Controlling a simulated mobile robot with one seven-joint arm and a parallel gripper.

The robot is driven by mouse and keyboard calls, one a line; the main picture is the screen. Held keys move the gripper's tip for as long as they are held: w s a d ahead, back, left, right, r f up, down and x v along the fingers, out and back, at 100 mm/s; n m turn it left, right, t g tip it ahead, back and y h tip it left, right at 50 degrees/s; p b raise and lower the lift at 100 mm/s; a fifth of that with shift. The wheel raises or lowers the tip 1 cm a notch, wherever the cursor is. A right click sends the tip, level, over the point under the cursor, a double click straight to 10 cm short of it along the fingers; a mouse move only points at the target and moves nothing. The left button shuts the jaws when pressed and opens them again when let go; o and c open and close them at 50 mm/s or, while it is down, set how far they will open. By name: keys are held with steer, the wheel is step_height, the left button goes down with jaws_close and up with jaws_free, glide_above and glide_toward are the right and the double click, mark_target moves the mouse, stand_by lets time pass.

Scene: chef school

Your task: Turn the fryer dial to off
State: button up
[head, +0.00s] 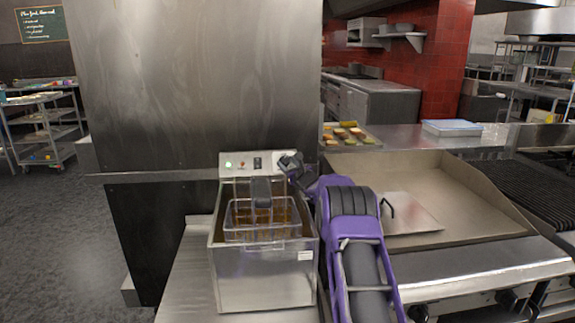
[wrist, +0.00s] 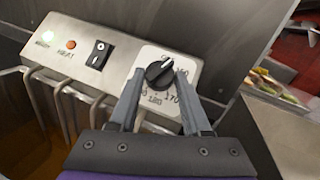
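The fryer (head: 262,270) is a steel box with a wire basket (head: 262,215) inside, in the head view. Its control panel (head: 240,164) stands at the back. In the wrist view the black fryer dial (wrist: 160,74) sits on a white plate with temperature marks, its pointer line toward the upper right. My gripper (wrist: 168,85) is open, with one finger on each side of the dial's lower part; I cannot tell whether they touch it. In the head view my gripper (head: 290,163) is at the panel's right end and hides the dial.
A griddle (head: 430,180) with a raised rim lies right of the fryer. A steel wall (head: 200,80) rises behind.

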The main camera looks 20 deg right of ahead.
jaws_close()
steer(key=n+y+p, duration=0.1)
steer(key=n+g+y+p, duration=0.1)
steer(key=n, duration=0.1)
steer(key=n+y+p, duration=0.1)
steer(key=shift+w+d+r, duration=0.1)
steer(key=shift+d+r, duration=0.15)
steer(key=shift+r, duration=0.15)
steer(key=shift+d+n+g+y+p, duration=0.1)
steer(key=shift+n+g+y+p, duration=0.25)
steer(key=shift+n+g+y, duration=0.7)
steer(key=shift+n, duration=0.45)
steer(key=o, duration=0.7)
jaws_free()
steer(key=shift+f, duration=0.1)
